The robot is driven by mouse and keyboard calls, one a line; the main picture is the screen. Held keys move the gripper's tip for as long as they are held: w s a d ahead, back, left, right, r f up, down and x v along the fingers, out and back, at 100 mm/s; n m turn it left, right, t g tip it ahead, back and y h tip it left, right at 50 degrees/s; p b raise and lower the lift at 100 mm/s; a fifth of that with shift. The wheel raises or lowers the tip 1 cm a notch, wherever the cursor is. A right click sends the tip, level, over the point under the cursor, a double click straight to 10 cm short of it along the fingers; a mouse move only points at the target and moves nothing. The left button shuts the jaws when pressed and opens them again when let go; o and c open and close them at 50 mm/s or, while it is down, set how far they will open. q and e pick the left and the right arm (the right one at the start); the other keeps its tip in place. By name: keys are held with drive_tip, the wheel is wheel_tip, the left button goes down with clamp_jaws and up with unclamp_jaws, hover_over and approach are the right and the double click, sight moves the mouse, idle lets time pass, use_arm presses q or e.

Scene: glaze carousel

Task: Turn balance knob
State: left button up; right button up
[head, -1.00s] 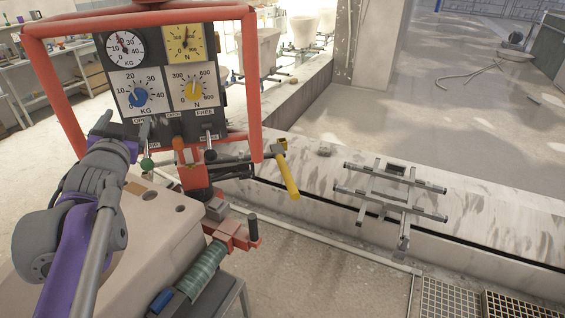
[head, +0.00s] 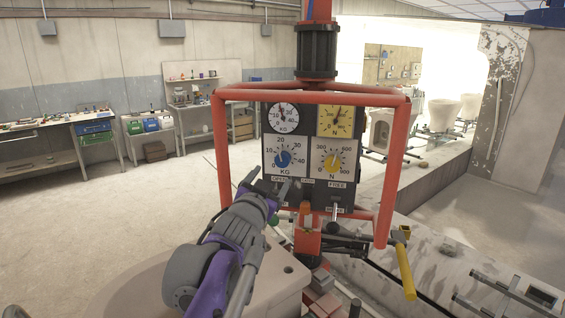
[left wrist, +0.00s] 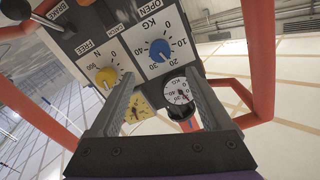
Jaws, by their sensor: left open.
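A dark control panel (head: 308,192) hangs inside a red tube frame. It carries a blue knob (head: 283,159) on a white KG scale and a yellow knob (head: 331,162) on a white N scale. No label reads "balance", so I cannot tell which knob is meant. My left gripper (head: 268,183) is open just below and left of the blue knob. In the left wrist view, the blue knob (left wrist: 160,50) shows beyond the fingertips, apart from them, and the yellow knob (left wrist: 106,77) lies left of the open jaws (left wrist: 163,80). My right gripper is not in view.
The red frame (head: 393,165) surrounds the panel. Small levers (head: 334,211) stick out below the dials. A yellow-handled lever (head: 404,268) hangs at the lower right. Workbenches (head: 100,145) stand far back, with clear floor before them.

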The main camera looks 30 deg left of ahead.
sight(282, 160)
use_arm(q)
drive_tip(key=w+a+n, duration=0.1)
drive_tip(key=w+n, duration=0.1)
drive_tip(key=w, duration=0.1)
drive_tip(key=w+a+n, duration=0.1)
drive_tip(key=w+n, duration=0.1)
drive_tip(key=w, duration=0.2)
drive_tip(key=w+a+n, duration=0.1)
drive_tip(key=w+n, duration=0.2)
drive_tip(key=w, duration=0.1)
drive_tip(key=shift+a+r+b, duration=0.1)
drive_tip(key=shift+a+b, duration=0.05)
drive_tip(key=shift+b, duration=0.25)
drive_tip(key=shift+w+a, duration=0.25)
drive_tip(key=shift+w, duration=0.45)
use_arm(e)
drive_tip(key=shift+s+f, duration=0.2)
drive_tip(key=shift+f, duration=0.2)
use_arm(q)
drive_tip(key=shift+c, duration=0.2)
clamp_jaws()
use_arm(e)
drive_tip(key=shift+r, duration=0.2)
